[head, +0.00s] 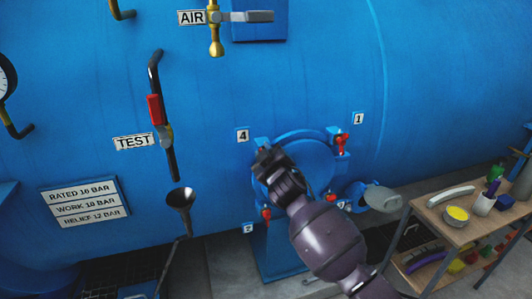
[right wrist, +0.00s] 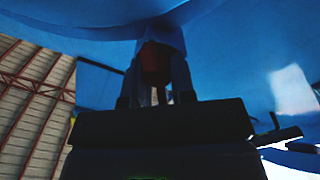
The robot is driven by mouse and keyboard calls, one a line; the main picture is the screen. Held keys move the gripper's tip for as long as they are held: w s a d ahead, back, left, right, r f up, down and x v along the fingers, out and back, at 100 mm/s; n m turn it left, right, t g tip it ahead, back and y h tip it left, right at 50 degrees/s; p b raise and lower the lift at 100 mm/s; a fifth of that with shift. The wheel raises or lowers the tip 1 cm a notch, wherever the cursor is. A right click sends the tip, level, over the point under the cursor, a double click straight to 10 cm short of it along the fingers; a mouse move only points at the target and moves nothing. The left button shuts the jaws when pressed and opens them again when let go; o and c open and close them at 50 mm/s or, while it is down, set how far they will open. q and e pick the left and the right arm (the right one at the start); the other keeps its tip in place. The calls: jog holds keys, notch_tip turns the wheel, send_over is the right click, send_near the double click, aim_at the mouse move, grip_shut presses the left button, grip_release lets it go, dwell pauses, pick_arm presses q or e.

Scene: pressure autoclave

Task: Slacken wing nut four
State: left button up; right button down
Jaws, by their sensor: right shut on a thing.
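Wing nut four is by the label "4" (head: 243,135), at the upper left of the round blue hatch (head: 312,165). My right gripper (head: 262,158) is there and hides the nut in the head view. In the right wrist view a dark red piece, wing nut four (right wrist: 154,60), sits between the two fingers, under a blue lug. My right gripper is shut on it. How far the nut is turned cannot be told. Another red wing nut (head: 342,142) shows below the label "1" (head: 358,118). My left gripper is out of view.
A black funnel (head: 180,198) and the red-handled TEST valve (head: 155,109) stand left of the hatch. The AIR valve (head: 214,30) is above.

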jog(key=n, duration=0.5)
jog(key=shift+a+n, duration=0.15)
jog(key=shift+n, duration=0.15)
jog(key=n, duration=0.5)
jog(key=shift+f, duration=0.25)
jog(key=n, duration=0.5)
jog(key=shift+f+n, duration=0.2)
jog(key=shift+n, duration=0.2)
jog(key=n, duration=0.5)
jog(key=shift+f, duration=0.15)
jog(key=c, duration=1)
grip_release()
jog(key=shift+o, duration=0.2)
jog(key=shift+d, duration=0.2)
